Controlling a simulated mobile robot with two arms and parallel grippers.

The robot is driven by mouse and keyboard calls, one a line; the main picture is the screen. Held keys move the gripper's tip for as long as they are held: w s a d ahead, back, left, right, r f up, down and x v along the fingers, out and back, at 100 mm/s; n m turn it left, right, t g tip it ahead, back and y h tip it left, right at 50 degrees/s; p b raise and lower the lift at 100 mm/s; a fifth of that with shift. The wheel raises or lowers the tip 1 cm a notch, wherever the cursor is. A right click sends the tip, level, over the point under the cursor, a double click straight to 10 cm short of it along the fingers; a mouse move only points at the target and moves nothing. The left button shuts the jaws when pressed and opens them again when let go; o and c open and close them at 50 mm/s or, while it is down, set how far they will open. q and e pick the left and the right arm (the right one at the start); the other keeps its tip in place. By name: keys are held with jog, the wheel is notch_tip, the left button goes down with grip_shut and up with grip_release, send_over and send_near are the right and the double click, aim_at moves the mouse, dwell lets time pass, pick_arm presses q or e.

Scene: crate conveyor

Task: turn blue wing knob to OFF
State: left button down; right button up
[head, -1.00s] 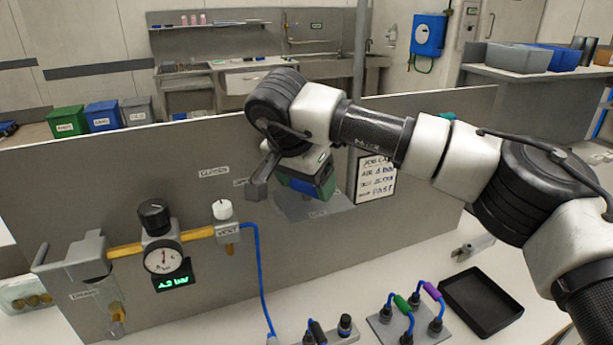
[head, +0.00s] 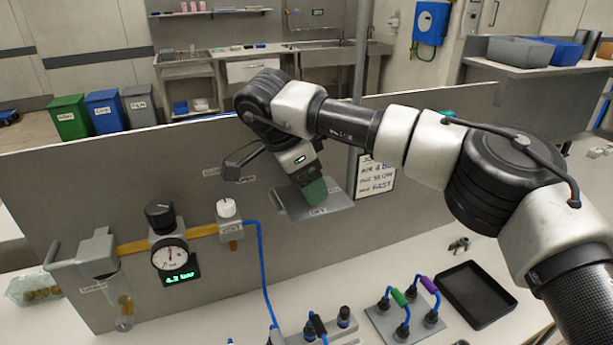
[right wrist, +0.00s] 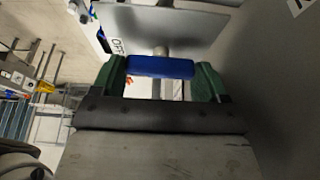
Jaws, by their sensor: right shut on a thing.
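The blue wing knob (right wrist: 160,67) sits between the two green finger pads of my right gripper (right wrist: 163,78) in the right wrist view, its wing spanning from pad to pad. A shaft behind it leads to a grey plate (right wrist: 190,25) with an OFF label (right wrist: 117,46) beside the knob. In the head view my right gripper (head: 314,190) is shut on the knob in front of the plate (head: 338,203) on the grey panel. The knob itself is hidden there by the gripper. My left gripper is not in view.
Left on the panel (head: 120,180) are a gauge (head: 169,256) with a green readout, a black knob (head: 159,213), a white knob (head: 226,208) and a blue hose (head: 262,270). A job card (head: 377,175) hangs right of the plate. A black tray (head: 476,294) lies on the table.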

dwell(0.3)
jog(key=o, duration=0.9)
